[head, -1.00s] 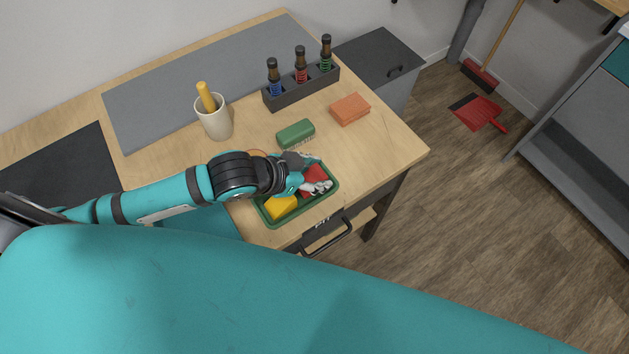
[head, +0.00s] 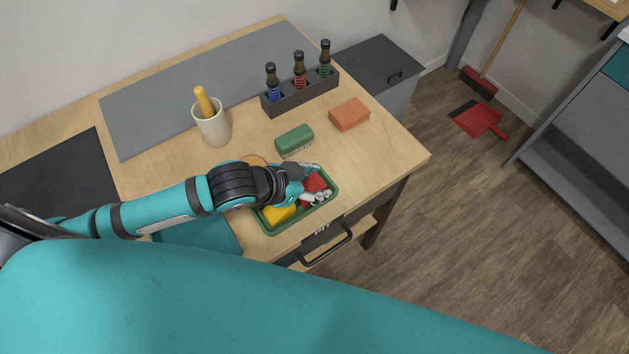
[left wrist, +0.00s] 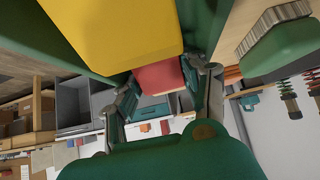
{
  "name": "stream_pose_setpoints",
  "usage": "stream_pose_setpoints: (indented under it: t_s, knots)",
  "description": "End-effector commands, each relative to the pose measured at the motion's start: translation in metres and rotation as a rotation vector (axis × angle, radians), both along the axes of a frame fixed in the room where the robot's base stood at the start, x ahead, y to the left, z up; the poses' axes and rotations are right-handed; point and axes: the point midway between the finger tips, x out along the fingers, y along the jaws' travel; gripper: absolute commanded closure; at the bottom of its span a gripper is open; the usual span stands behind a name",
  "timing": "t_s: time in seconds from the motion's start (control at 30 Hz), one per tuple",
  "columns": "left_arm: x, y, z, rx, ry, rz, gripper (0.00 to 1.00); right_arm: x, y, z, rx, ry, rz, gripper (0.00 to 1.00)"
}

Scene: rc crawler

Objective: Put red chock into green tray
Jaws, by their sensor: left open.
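The green tray (head: 333,195) stands near the front edge of the wooden table in the head view. The red chock (head: 315,184) lies inside it at the right, beside the yellow block (head: 278,214). My left gripper (head: 318,183) is open at the tray, with its fingers around the red chock. In the left wrist view the red chock (left wrist: 158,75) shows between the open fingers (left wrist: 160,95), and the yellow block (left wrist: 115,30) is close to the camera. The fingers hide part of the chock, and I cannot tell whether they touch it. My right gripper is not in view.
A green brush-like block (head: 294,141) and an orange block (head: 349,114) lie behind the tray. A beige cup (head: 212,127) with a yellow handle and a dark rack (head: 302,94) of bottles stand farther back. A drawer handle (head: 328,247) juts out below the table edge.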

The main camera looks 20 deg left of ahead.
Motion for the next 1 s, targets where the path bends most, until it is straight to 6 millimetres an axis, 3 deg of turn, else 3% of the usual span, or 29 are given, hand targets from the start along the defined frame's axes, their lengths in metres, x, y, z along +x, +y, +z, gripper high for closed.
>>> stream_pose_setpoints:
  t_s: [0.17, 0.4, 0.6, 0.8, 1.0]
  knots:
    - [-0.009, 0.008, 0.008, 0.012, 0.011, 0.001, 0.49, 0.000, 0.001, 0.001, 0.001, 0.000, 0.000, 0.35]
    - [-0.039, 0.030, 0.048, 0.010, 0.008, -0.003, 0.49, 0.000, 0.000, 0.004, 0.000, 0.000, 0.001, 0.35]
    - [-0.059, 0.046, 0.081, 0.008, 0.011, 0.004, 0.49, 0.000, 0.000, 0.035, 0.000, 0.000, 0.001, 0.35]
    - [-0.067, 0.052, 0.088, 0.004, 0.008, 0.003, 0.49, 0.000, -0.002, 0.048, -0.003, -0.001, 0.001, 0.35]
    - [-0.068, 0.053, 0.088, 0.004, 0.005, 0.001, 0.49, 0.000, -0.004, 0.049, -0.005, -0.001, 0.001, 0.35]
